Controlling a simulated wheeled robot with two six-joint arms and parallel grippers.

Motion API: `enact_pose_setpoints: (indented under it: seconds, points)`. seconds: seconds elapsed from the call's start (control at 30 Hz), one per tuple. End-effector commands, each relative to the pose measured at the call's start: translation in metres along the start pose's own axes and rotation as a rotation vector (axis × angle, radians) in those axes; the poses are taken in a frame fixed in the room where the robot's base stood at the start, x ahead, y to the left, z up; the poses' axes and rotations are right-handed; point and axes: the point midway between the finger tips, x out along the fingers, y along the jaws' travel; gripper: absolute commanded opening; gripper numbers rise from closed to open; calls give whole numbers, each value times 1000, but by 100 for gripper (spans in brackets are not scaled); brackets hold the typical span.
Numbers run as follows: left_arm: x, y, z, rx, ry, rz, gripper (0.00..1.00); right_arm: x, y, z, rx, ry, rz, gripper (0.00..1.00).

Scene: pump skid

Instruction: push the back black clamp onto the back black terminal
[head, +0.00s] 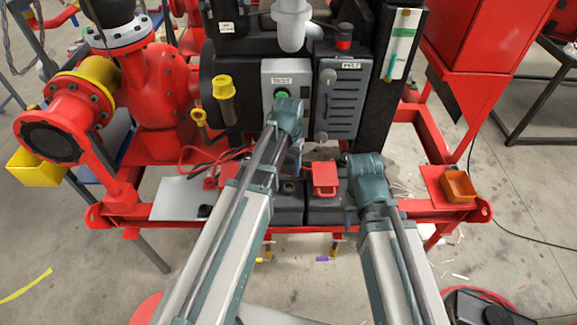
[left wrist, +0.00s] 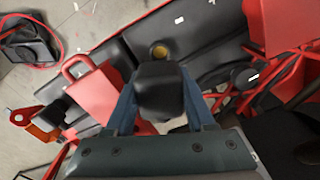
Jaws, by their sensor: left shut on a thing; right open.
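My left gripper (left wrist: 158,100) is shut on a black clamp (left wrist: 160,88), which sits between its two blue fingers. A round brass-coloured terminal (left wrist: 159,50) shows on the black battery top just past the clamp in the left wrist view. The clamp and the terminal look close but apart; the height between them cannot be told. In the head view my left gripper (head: 294,163) is low over the batteries, and its arm hides much of the clamp. My right gripper (head: 351,214) is open beside the batteries, mostly hidden by its own wrist.
A red clamp (head: 325,178) sits on the batteries right of my left gripper; a red block with a handle (left wrist: 98,95) shows in the left wrist view. The control box (head: 287,78) and grey vented box (head: 343,95) rise behind.

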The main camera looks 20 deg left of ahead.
Motion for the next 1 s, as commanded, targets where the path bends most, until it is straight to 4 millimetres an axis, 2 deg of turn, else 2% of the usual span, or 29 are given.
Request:
enact_pose_setpoints:
  seconds: [0.37,0.87,1.0]
  points:
    - [13,0,0,0,0,0,0,13,-1,-1,0,0,0,44]
    - [59,0,0,0,0,0,0,59,-6,-4,0,0,0,44]
    - [54,0,0,0,0,0,0,53,-5,-3,0,0,0,44]
